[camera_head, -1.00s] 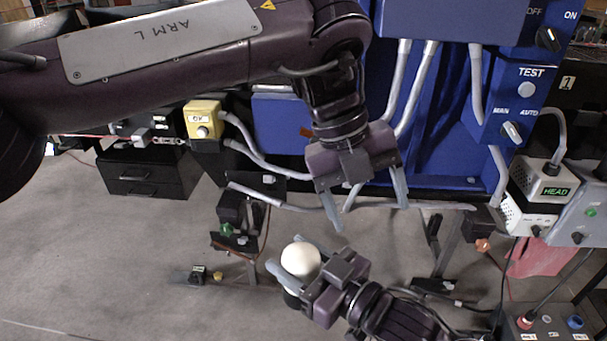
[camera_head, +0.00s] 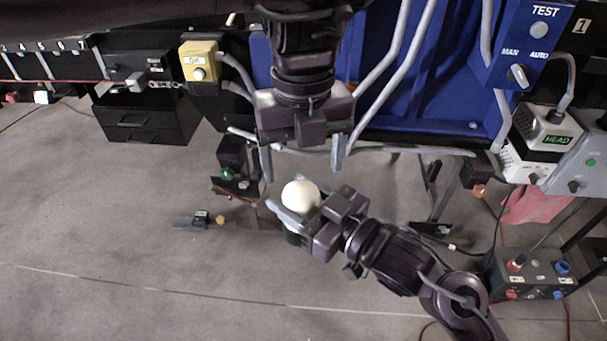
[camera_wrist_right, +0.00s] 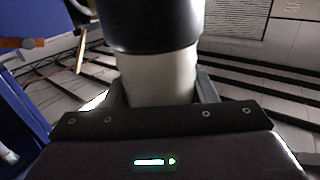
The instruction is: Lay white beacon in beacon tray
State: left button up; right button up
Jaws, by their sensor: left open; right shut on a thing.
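The white beacon (camera_head: 300,197) has a rounded white top and a dark base, and is in the lower middle of the head view. My right gripper (camera_head: 296,208) is shut on it and holds it above the grey floor. In the right wrist view the beacon's white body (camera_wrist_right: 157,78) stands between the fingers, with a black band above it. My left gripper (camera_head: 302,165) is open and empty, just above the beacon in the picture, its fingers pointing down. I cannot make out the beacon tray in these views.
The blue conveyor machine (camera_head: 430,110) stands behind, with a TEST and MAN/AUTO panel (camera_head: 525,45) at right. A yellow switch box (camera_head: 199,62) and a black drawer unit (camera_head: 150,118) are at left. A white HEAD box (camera_head: 545,140) is at right. Open floor lies in front.

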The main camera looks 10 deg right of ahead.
aim_at(305, 186)
pick_arm(q)
jog(key=shift+f, duration=2.15)
jog(key=shift+d, duration=0.1)
jog(key=c, duration=1.2)
pick_arm(e)
jog(key=o, duration=1.2)
